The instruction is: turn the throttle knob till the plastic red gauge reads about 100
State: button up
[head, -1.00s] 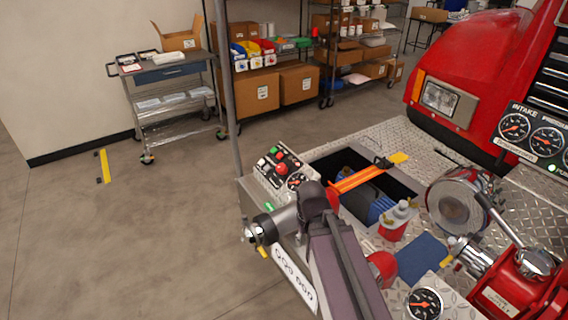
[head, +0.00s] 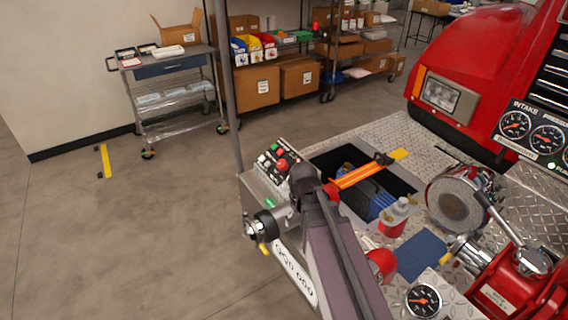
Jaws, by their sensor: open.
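A control panel (head: 268,168) with a red knob (head: 282,165) and small red and green buttons stands at the bumper's left end. I cannot tell if this knob is the throttle. My arm's dark end joint covers the panel's right part, and my gripper's fingers are hidden behind it. A round black gauge (head: 424,300) with an orange needle sits on the bumper at the bottom. Two more dials, the intake gauge (head: 515,125) and the one beside it (head: 547,139), are on the truck's panel. Their readings are too small to tell, and none is clearly the plastic red gauge.
An open bin with blue hose (head: 372,196) and an orange strap (head: 362,177) lies right of my arm. A red-and-white bottle (head: 394,218), a blue mat (head: 421,256) and a red valve body (head: 520,275) stand nearby. A thin grey post (head: 230,90) rises behind the panel.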

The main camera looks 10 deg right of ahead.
aim_at(283, 162)
jog(key=w+r+n+p, duration=0.2)
jog(key=w+n, duration=0.3)
jog(key=w, duration=0.5)
jog(key=w+r+n+t+p, duration=0.1)
jog(key=w+r+n+p, duration=0.2)
jog(key=w, duration=0.6)
jog(key=w+r+n+p, duration=0.3)
jog(key=w+n, duration=0.4)
jog(key=w, duration=0.3)
jog(key=shift+w+r+t, duration=0.35)
jog(key=shift+r+t, duration=0.05)
jog(key=shift+r, duration=0.25)
jog(key=shift+f, duration=0.15)
jog(key=w+f+b, duration=0.1)
jog(key=f+b, duration=0.7)
jog(key=f, duration=0.1)
jog(key=w+f+b, duration=0.1)
jog(key=f+b, duration=0.3)
jog(key=b, duration=0.1)
jog(key=shift+w+d+f, duration=0.1)
jog(key=shift+w+f, duration=0.05)
jog(key=shift+w, duration=0.15)
jog(key=c, duration=1.2)
